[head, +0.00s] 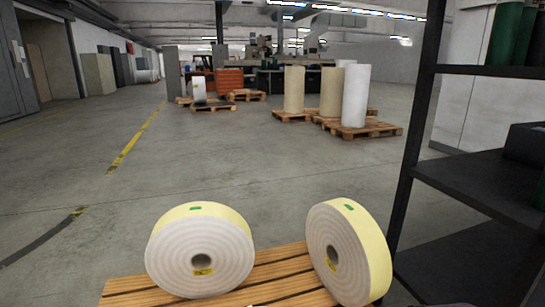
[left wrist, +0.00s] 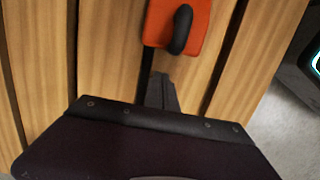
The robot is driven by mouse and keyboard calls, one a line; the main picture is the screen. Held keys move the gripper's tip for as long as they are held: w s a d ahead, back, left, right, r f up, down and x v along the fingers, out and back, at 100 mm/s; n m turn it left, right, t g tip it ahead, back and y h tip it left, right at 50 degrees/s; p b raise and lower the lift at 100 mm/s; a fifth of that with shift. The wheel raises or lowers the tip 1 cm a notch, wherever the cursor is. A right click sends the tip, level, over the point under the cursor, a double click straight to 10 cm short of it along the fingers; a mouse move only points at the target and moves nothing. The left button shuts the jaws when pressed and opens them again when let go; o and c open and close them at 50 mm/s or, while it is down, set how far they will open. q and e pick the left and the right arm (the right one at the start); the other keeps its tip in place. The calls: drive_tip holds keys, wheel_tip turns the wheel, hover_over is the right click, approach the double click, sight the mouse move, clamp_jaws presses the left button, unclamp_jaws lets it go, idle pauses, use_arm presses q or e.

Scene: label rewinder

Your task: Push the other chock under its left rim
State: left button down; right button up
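Two large white rolls with pale yellow outer faces stand on edge on a slatted wooden deck (head: 125,290) in the head view. The left roll (head: 180,255) is fairly upright; the right roll (head: 330,225) looks tilted. Each has a green mark on top and a yellow label by its core hole. No chock shows in the head view. In the left wrist view an orange chock (left wrist: 160,27) with a black curved handle (left wrist: 182,30) lies on the slats. My left gripper (left wrist: 161,82) points at the slats just short of the chock, its narrow dark fingers together and empty. My right gripper is out of view.
A dark shelf rack (head: 480,170) stands close on the right, holding green cylinders (head: 505,35). Pallets with tall rolls (head: 355,95) stand farther back. Open concrete floor (head: 230,160) lies beyond the deck.

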use_arm(q)
drive_tip(key=shift+w+d+p, duration=0.1)
drive_tip(key=shift+w+d, duration=0.15)
drive_tip(key=shift+d, duration=0.55)
drive_tip(key=shift+w+d+p, duration=0.1)
drive_tip(key=shift+w+d, duration=0.15)
drive_tip(key=shift+d, duration=0.6)
drive_tip(key=shift+w+d+p, duration=0.1)
drive_tip(key=shift+w+d, duration=0.15)
drive_tip(key=shift+d, duration=0.55)
drive_tip(key=shift+w+d, duration=0.25)
drive_tip(key=shift+d, duration=0.5)
drive_tip(key=shift+w+d, duration=0.2)
drive_tip(key=shift+d, duration=0.5)
drive_tip(key=shift+s+a+r+p, duration=0.15)
drive_tip(key=shift+a+r+p, duration=0.15)
drive_tip(key=shift+a, duration=0.2)
drive_tip(key=shift+s+a+r+p, duration=0.1)
drive_tip(key=shift+a+r+p, duration=0.15)
drive_tip(key=shift+a, duration=0.2)
drive_tip(key=shift+s+a+r, duration=0.2)
drive_tip(key=shift+a+r, duration=0.05)
drive_tip(key=shift+a, duration=0.25)
drive_tip(key=shift+s+a+r, duration=0.15)
drive_tip(key=shift+a+r, duration=0.05)
drive_tip(key=shift+a, duration=0.3)
wheel_tip(320, 180, up, 8)
drive_tip(key=p, duration=0.7)
